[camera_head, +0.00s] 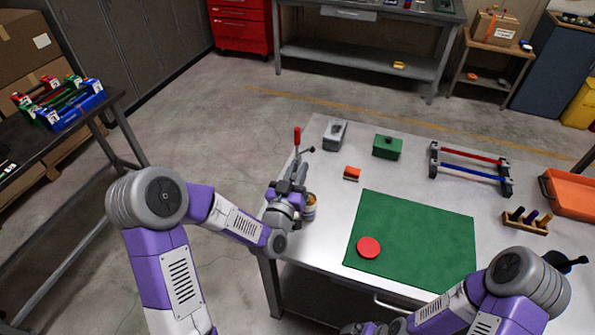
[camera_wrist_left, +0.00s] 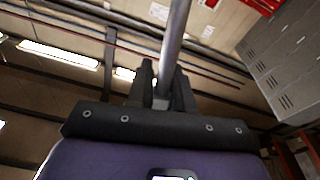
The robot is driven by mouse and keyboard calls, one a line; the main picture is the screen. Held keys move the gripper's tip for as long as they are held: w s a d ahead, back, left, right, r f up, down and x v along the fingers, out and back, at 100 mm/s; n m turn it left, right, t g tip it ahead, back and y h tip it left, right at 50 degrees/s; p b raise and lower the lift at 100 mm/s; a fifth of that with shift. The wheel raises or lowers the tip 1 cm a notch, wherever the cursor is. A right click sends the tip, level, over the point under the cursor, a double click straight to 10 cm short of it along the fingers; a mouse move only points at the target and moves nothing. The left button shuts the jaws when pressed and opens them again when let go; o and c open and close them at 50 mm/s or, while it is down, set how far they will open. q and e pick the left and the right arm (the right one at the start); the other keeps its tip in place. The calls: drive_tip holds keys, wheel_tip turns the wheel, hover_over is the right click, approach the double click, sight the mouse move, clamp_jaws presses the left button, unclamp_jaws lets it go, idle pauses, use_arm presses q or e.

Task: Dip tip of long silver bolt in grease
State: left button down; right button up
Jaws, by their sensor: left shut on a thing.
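My left gripper (camera_head: 291,186) is over the left edge of the light table. In the left wrist view its fingers (camera_wrist_left: 162,88) are shut on the long silver bolt (camera_wrist_left: 176,38), whose shaft runs up past the fingertips and out of the picture. The bolt cannot be made out clearly in the head view. A small can (camera_head: 310,207) with a brownish band stands right beside the gripper, partly hidden by it; its contents do not show, so I cannot tell if it holds grease. My right arm is at the lower right; its fingers do not show.
A red-handled tool (camera_head: 297,137) rises behind the gripper. A green mat (camera_head: 425,230) carries a red disc (camera_head: 368,248). A grey box (camera_head: 335,134), green box (camera_head: 387,146), orange block (camera_head: 352,174), rod rack (camera_head: 470,165) and orange bin (camera_head: 570,194) stand around it.

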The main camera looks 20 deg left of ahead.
use_arm(q)
drive_tip(key=shift+f+b, duration=0.25)
drive_tip(key=shift+b, duration=0.05)
idle(1.2)
drive_tip(key=shift+r, duration=0.1)
wheel_tip(320, 180, up, 7)
drive_tip(key=p, duration=0.3)
idle(0.4)
idle(0.7)
